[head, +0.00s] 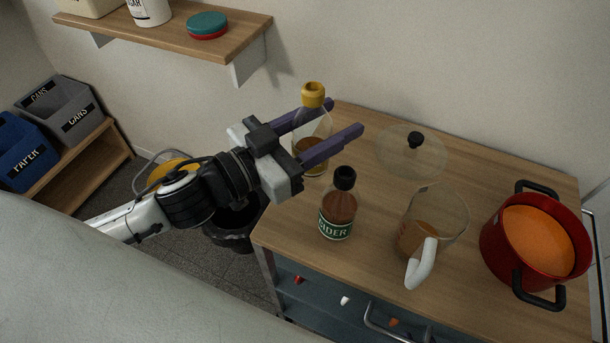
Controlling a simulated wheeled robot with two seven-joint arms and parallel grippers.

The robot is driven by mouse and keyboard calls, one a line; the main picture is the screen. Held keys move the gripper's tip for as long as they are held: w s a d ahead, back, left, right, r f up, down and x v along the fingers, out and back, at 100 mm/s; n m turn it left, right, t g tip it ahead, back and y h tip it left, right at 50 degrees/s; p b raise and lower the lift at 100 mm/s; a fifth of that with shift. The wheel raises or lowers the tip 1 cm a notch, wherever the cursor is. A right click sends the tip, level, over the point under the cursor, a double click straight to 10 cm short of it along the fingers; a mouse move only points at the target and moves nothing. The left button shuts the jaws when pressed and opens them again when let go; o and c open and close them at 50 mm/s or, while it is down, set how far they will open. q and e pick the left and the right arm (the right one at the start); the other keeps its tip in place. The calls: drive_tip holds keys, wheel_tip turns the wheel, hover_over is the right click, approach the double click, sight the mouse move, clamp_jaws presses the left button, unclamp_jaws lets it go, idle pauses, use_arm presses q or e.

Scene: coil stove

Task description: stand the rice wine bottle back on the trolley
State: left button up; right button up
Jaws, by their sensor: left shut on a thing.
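A clear bottle with a yellow cap (313,95) and amber liquid, which I take for the rice wine bottle, is upright between the two purple fingers of my left gripper (325,132). The gripper is shut on its body. No label on it shows. The bottle is at the left edge of the wooden trolley (375,280), near its back left corner. I cannot tell whether its base touches the top. My right gripper is not in view.
A cider bottle (338,208) stands just in front of the held bottle. A glass jug (440,215) with a white handle, a glass lid (411,160) and a red pot (535,245) of orange liquid are further right. A wall shelf (235,40) is above left.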

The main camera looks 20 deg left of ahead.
use_arm(q)
drive_tip(key=w+a+r+m+h, duration=0.1)
drive_tip(key=w+a, duration=0.1)
drive_tip(key=w, duration=0.2)
drive_tip(key=shift+g, duration=0.4)
drive_tip(key=shift+a+f+b, duration=0.15)
drive_tip(key=shift+f+b, duration=0.35)
drive_tip(key=shift+f, duration=1.8)
drive_tip(key=shift+a+f+b, duration=0.1)
drive_tip(key=shift+f+b, duration=0.4)
drive_tip(key=shift+f, duration=1.8)
use_arm(e)
drive_tip(key=shift+w+f, duration=0.35)
drive_tip(key=shift+f, duration=0.55)
use_arm(q)
drive_tip(key=shift+f, duration=0.1)
drive_tip(key=shift+f, duration=0.15)
drive_tip(key=o, duration=1.4)
use_arm(e)
drive_tip(key=shift+f, duration=0.1)
